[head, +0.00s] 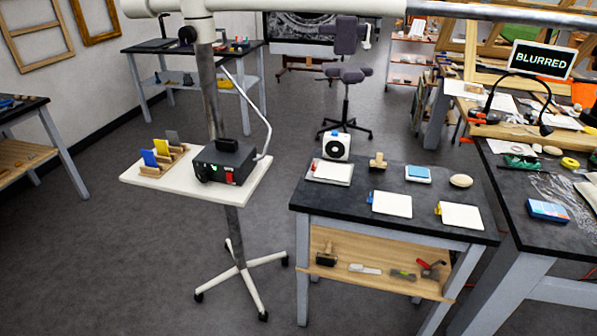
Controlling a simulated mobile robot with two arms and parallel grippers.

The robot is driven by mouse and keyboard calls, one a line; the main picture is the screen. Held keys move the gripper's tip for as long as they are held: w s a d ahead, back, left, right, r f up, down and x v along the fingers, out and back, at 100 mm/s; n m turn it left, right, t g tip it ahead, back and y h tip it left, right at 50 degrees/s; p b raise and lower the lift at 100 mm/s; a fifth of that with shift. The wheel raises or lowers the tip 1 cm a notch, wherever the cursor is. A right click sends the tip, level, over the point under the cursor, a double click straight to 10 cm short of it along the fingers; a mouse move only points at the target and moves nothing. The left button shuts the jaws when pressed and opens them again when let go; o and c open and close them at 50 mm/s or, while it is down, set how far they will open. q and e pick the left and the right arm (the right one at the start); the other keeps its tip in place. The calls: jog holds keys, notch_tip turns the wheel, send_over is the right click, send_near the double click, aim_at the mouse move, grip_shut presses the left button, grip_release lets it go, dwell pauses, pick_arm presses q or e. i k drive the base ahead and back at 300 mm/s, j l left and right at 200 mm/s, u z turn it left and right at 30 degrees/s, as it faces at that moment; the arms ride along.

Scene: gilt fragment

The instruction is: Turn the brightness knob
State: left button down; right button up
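A black control box (222,156) with a dark handle or lump on top stands on the white tray (258,176) of a wheeled stand at left of centre. Its front has small green lights and a red patch (229,178). A dark round shape (204,172) at the left of its front looks like a knob, but it is too small to tell its marking or setting. A pale cable runs up from the box's right side. Neither of my grippers shows in the head view.
Colored plates in wooden holders (162,157) sit left of the box. A metal post (209,90) rises behind it to a long horizontal boom (330,7). A black-topped bench (330,202) with several small items stands to the right. The floor (100,235) at front left is clear.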

aim_at(203, 177)
jog(key=i+j+z, duration=0.1)
jog(key=z, duration=2.45)
jog(key=k+j, duration=0.25)
jog(key=j, duration=0.25)
jog(key=k+j+z, duration=0.1)
jog(key=j, duration=0.35)
jog(key=k+j, duration=0.35)
jog(key=k+j+z, duration=0.1)
jog(key=k+j, duration=0.15)
jog(key=j, duration=0.3)
jog(key=k+j, duration=0.3)
jog(key=j, duration=0.15)
jog(key=k+j+z, duration=0.1)
jog(key=k+j, duration=0.15)
jog(key=j, duration=0.2)
